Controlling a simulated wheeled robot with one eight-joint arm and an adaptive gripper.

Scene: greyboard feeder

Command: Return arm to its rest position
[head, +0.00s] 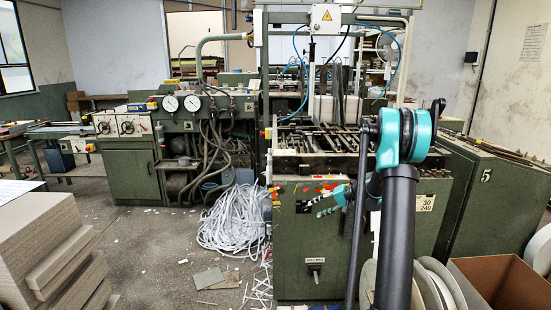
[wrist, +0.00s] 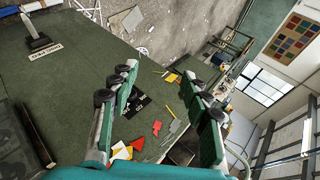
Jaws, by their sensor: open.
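My gripper (head: 312,208) shows in the head view in front of the green machine's (head: 300,255) front panel, with its fingers pointing left. My arm's dark link and teal joint stand at the right of the head view, in front of the machine. The wrist view is tilted and looks along the green panel, where red and yellow marks (wrist: 125,150) and a black plate show. I cannot tell how far the fingers are from the panel.
Stacked greyboard (head: 45,245) stands at the front left. A heap of white strips (head: 235,220) lies on the floor beside the machine. A cardboard box (head: 500,285) and white rolls (head: 435,285) are at the lower right. Floor between the stacks and machine is mostly open.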

